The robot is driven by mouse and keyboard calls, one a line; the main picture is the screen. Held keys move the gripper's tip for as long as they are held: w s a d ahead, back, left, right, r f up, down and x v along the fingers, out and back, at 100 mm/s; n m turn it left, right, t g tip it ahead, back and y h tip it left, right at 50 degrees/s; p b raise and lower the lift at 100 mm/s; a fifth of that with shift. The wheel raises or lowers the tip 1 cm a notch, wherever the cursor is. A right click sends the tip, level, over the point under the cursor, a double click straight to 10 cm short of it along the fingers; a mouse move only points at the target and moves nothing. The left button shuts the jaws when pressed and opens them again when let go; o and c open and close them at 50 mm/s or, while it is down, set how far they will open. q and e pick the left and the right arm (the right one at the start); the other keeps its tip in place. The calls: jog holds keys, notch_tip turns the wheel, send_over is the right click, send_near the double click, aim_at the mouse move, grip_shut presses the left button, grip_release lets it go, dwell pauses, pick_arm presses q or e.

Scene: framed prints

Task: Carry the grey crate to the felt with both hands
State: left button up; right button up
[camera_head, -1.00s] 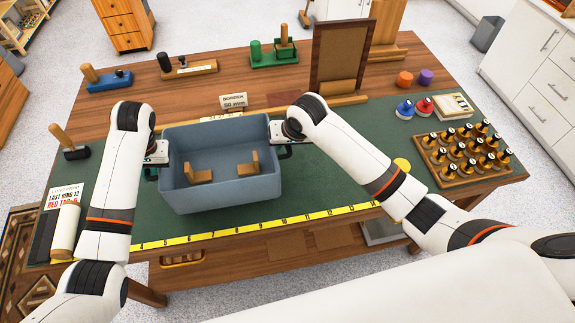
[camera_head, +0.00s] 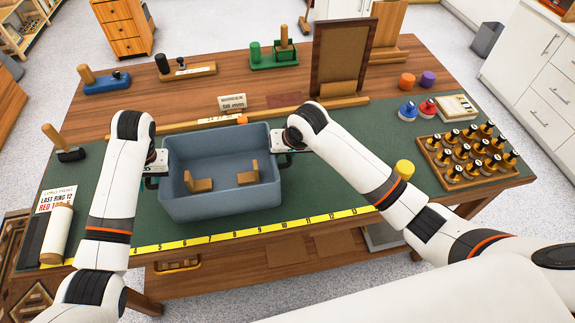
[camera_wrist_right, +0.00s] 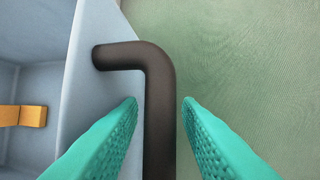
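The grey crate (camera_head: 222,208) is over the green felt (camera_head: 330,190) on the bench, roughly level; whether its base touches the felt I cannot tell. Two small wooden brackets (camera_head: 199,184) (camera_head: 248,175) are inside it. My right gripper (camera_head: 284,160) is at the crate's right side. In the right wrist view its teal fingers (camera_wrist_right: 160,105) straddle the crate's dark handle (camera_wrist_right: 160,120), with a narrow gap on each side. My left gripper (camera_head: 152,181) is at the crate's left side; its fingers are too hidden to judge.
A yellow ruler (camera_head: 265,231) runs along the near edge. A wooden strip (camera_head: 330,104), a small card (camera_head: 232,103) and an orange piece (camera_head: 242,119) lie behind the crate. A rack of dark bottles (camera_head: 466,172) stands at right. A cream roll (camera_head: 56,236) lies at left.

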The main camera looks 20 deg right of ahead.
pick_arm(q)
jog(key=shift+d, duration=0.1)
pick_arm(e)
jog(key=v, duration=0.7)
jog(key=shift+r, duration=0.35)
jog(key=shift+s+d+r, duration=0.1)
jog(key=shift+s, duration=0.05)
pick_arm(q)
jog(key=shift+a+r+p, duration=0.1)
jog(key=shift+a+p, duration=0.65)
jog(key=shift+a, duration=0.6)
jog(key=shift+a+p, duration=0.65)
jog(key=shift+a, duration=1.05)
pick_arm(e)
notch_tip(320, 180, up, 3)
jog(key=shift+f, duration=0.25)
